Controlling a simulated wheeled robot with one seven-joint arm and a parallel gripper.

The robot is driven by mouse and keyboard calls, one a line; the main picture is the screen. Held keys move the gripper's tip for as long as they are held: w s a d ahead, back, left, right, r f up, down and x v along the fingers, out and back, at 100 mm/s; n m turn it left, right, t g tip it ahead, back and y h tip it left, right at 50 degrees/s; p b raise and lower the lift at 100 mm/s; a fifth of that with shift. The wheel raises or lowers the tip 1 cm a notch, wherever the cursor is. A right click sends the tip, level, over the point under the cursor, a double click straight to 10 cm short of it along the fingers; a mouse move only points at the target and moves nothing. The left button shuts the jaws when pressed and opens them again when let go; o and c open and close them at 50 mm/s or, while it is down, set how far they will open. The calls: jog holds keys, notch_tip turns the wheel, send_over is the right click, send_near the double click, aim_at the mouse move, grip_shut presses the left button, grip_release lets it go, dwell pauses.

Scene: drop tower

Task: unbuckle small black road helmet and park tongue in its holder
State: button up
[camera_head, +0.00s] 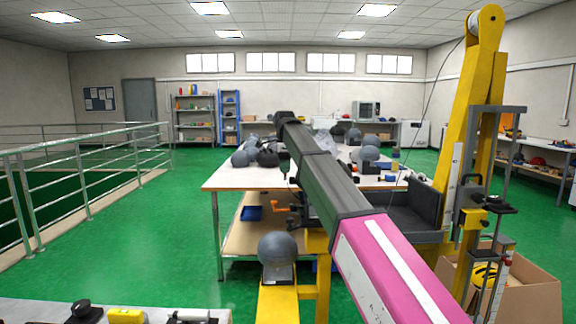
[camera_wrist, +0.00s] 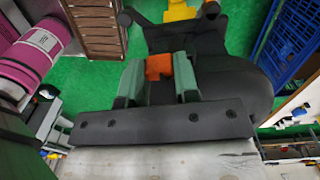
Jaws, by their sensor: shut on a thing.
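In the wrist view, my gripper (camera_wrist: 159,72) has its two grey-green fingers closed on a small orange piece (camera_wrist: 159,66). I cannot tell whether this piece is the buckle tongue. A large dark, rounded shape (camera_wrist: 240,82) lies behind and to the right of the fingers. It may be the small black road helmet, but its outline is too unclear to be sure. No strap or tongue holder can be made out. In the head view, my arm crosses the middle of the picture, and I cannot clearly make out the gripper there.
A white-topped workbench (camera_head: 235,180) carries several grey and dark rounded items. A grey headform (camera_head: 278,247) stands on a yellow support in front. The yellow drop tower (camera_head: 458,120) and a cardboard box (camera_head: 535,295) are at right. Green floor is clear at left, beside a railing (camera_head: 85,170).

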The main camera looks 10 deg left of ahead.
jog(key=shift+s+d+f, duration=0.9)
jog(key=shift+s+f, duration=2.4)
jog(key=shift+s, duration=2.1)
jog(key=d+f, duration=0.2)
jog(key=d, duration=1.9)
jog(key=shift+w+f, duration=0.15)
jog(key=w+d+r, duration=0.2)
jog(key=w+d, duration=0.5)
jog(key=d, duration=0.4)
jog(key=shift+w+d+r, duration=0.15)
jog(key=shift+w+r, duration=0.1)
jog(key=shift+w, duration=0.15)
